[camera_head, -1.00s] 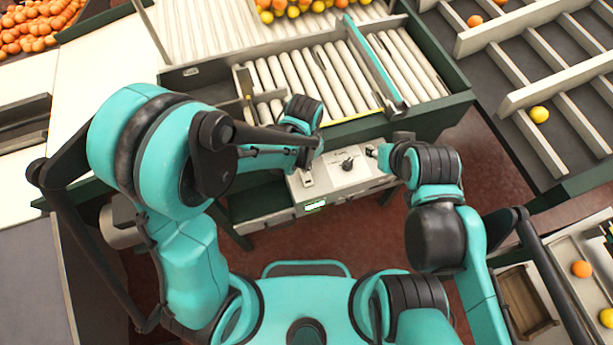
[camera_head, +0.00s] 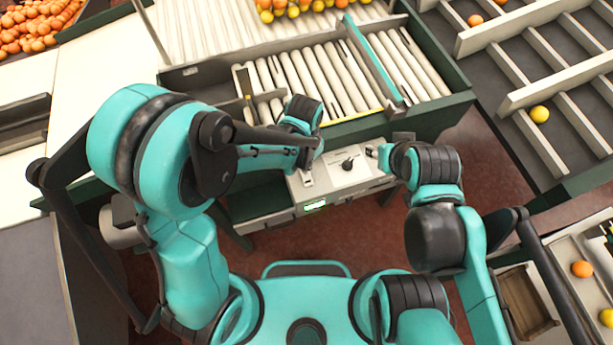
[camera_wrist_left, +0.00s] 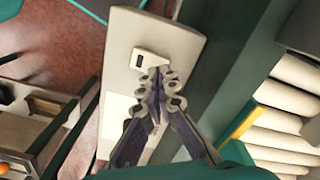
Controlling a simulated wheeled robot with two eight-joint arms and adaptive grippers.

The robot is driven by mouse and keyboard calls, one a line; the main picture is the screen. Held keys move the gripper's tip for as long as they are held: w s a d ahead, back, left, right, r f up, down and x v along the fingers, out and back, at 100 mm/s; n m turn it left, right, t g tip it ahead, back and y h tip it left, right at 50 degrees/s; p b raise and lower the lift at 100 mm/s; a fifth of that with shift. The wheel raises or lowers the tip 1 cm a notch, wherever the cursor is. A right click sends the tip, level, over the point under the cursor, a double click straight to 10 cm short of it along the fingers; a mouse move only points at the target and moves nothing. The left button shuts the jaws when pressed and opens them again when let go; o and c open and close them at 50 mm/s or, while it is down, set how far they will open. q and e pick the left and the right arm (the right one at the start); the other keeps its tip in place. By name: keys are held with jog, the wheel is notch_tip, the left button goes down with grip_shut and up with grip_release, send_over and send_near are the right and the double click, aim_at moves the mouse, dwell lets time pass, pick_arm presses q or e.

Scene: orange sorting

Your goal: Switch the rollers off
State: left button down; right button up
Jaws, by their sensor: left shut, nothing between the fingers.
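The control panel (camera_head: 340,176) is a pale box in front of the roller bed, with a black knob (camera_head: 348,163), a small switch (camera_head: 307,179) at its left end and a lit green display (camera_head: 316,206). The rollers (camera_head: 310,80) are pale cylinders with dark marks. In the left wrist view my left gripper (camera_wrist_left: 156,78) is shut and empty, its tips at the lower edge of a white switch with a dark window (camera_wrist_left: 151,60). I cannot tell whether they touch. My right gripper (camera_head: 372,150) is by the panel's right end; its fingers are too small to read.
A teal bar (camera_head: 374,60) and a yellow edge strip (camera_head: 352,118) border the rollers. Oranges and yellow fruit (camera_head: 300,8) lie at the back. A slatted sorting table (camera_head: 530,125) is on the right. A wooden box (camera_head: 527,300) stands at lower right.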

pick_arm(q)
jog(key=shift+f+b, duration=0.9)
jog(key=shift+f, duration=0.1)
jog(key=shift+r, duration=0.15)
jog(key=shift+r+p, duration=2.5)
jog(key=shift+r, duration=0.95)
jog(key=shift+f, duration=0.1)
